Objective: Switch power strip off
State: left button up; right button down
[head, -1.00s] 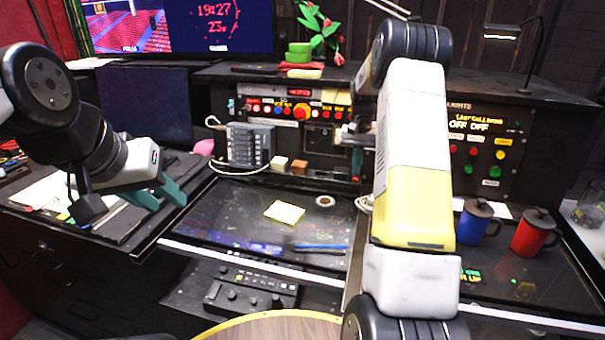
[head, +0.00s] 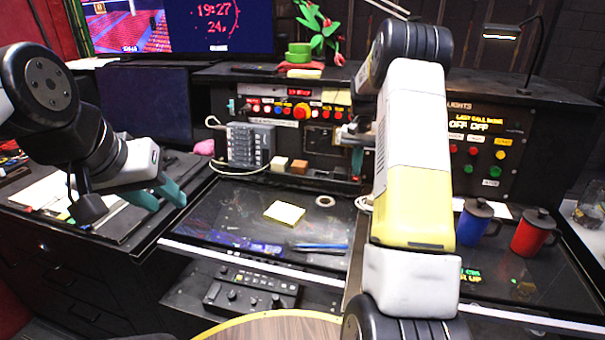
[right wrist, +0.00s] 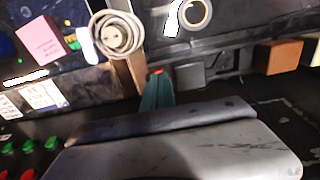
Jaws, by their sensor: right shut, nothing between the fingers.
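A low black strip (head: 330,179) lies along the foot of the button panel and looks like the power strip. It also shows in the right wrist view (right wrist: 190,75). A small red switch or light (right wrist: 157,72) is at its end. My right gripper (head: 357,164) is shut and empty, its teal fingertips (right wrist: 157,88) right at the red part; I cannot tell whether they touch. The fingers partly hide that end. My left gripper (head: 160,197) is open and empty over the left side of the desk.
A grey multi-key block (head: 249,145) with a white cable stands left. A coiled cable with a round plug (right wrist: 118,38) lies close by. Blue (head: 474,222) and red mugs (head: 535,233) stand right.

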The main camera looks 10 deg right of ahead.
jog(key=shift+f, duration=1.05)
dwell(0.4)
jog(key=shift+r, duration=3.55)
jog(key=shift+r, duration=0.1)
jog(key=s+a+r+n+t+y, duration=0.1)
jog(key=s+a+r+t, duration=0.1)
jog(key=s+a+r, duration=0.45)
jog(key=s+a+r+n+t, duration=0.15)
jog(key=s+a+r, duration=0.25)
jog(key=s+r, duration=0.45)
jog(key=s+a+n+t, duration=0.1)
jog(key=s+a, duration=0.1)
jog(key=s, duration=0.4)
jog(key=s+a+f+n, duration=0.1)
jog(key=s+a, duration=0.2)
jog(key=s, duration=0.3)
jog(key=s+a+f+n+t+y, duration=0.1)
jog(key=s+a, duration=0.1)
jog(key=s, duration=0.4)
jog(key=shift+s+a+f+t, duration=0.25)
jog(key=shift+s+t, duration=0.1)
jog(key=shift+s, duration=0.05)
